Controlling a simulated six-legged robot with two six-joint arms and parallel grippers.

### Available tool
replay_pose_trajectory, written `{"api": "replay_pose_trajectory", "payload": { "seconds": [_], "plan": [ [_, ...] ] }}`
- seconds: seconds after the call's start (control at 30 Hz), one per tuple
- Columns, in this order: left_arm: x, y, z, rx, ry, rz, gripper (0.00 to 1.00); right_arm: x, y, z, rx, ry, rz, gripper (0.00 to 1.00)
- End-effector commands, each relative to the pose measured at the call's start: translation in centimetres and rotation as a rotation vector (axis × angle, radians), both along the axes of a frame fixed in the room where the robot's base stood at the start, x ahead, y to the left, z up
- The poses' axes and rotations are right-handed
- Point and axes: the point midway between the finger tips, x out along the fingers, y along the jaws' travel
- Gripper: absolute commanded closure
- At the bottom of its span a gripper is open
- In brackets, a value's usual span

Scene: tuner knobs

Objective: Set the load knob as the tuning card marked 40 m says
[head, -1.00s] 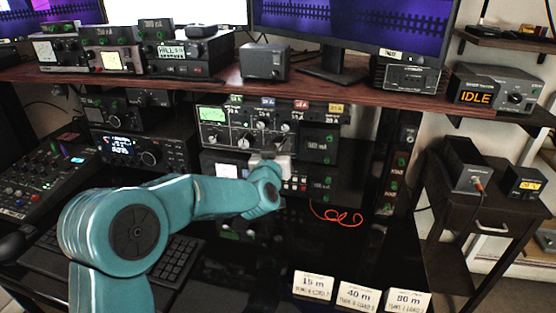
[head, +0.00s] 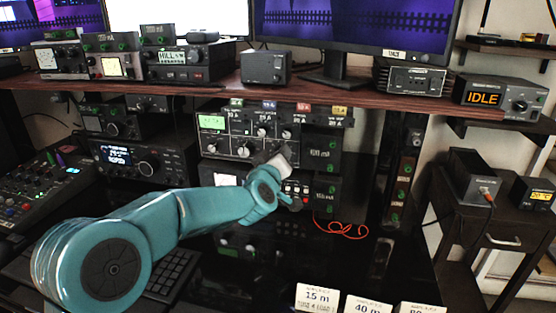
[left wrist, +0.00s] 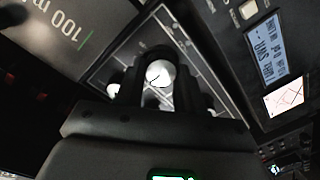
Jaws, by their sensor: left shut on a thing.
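The tuner (head: 226,151) is a dark box with a lit green display and several knobs, under the wooden shelf. My left gripper (head: 283,158) is against the lower right of its front panel, and its wrist hides part of that panel. In the left wrist view my left gripper (left wrist: 160,90) is shut on a pale round knob (left wrist: 159,73) with a dark pointer line. I cannot read that knob's label or setting. The 40 m card (head: 366,306) stands at the bottom edge of the head view, its lower lines cut off. My right gripper is not in view.
The 15 m card (head: 317,296) and the 80 m card (head: 420,309) flank it, both partly cut off. A red cable (head: 342,230) lies on the dark desk. A box on the right reads IDLE (head: 483,99). The shelf edge (head: 330,93) runs above my arm.

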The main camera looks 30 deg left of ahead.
Motion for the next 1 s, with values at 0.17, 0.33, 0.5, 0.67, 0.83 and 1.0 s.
{"api": "replay_pose_trajectory", "payload": {
  "seconds": [0.17,0.33,0.5,0.67,0.83,1.0],
  "plan": [
    [0.0,0.1,0.2,-0.002,-0.005,0.001,0.93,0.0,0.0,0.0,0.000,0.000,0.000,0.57],
    [0.0,0.1,0.2,-0.001,-0.005,0.001,0.93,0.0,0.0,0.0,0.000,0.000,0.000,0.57],
    [0.0,0.0,0.2,-0.001,-0.003,0.001,0.37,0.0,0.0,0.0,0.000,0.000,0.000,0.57],
    [0.0,0.0,0.1,-0.001,-0.003,0.001,0.37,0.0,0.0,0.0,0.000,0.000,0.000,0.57],
    [-0.6,-0.2,0.2,-0.001,-0.003,0.000,0.37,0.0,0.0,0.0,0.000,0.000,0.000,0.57],
    [-3.6,-1.0,0.4,-0.001,-0.003,-0.002,0.37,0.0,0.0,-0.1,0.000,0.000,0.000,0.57]
  ]
}}
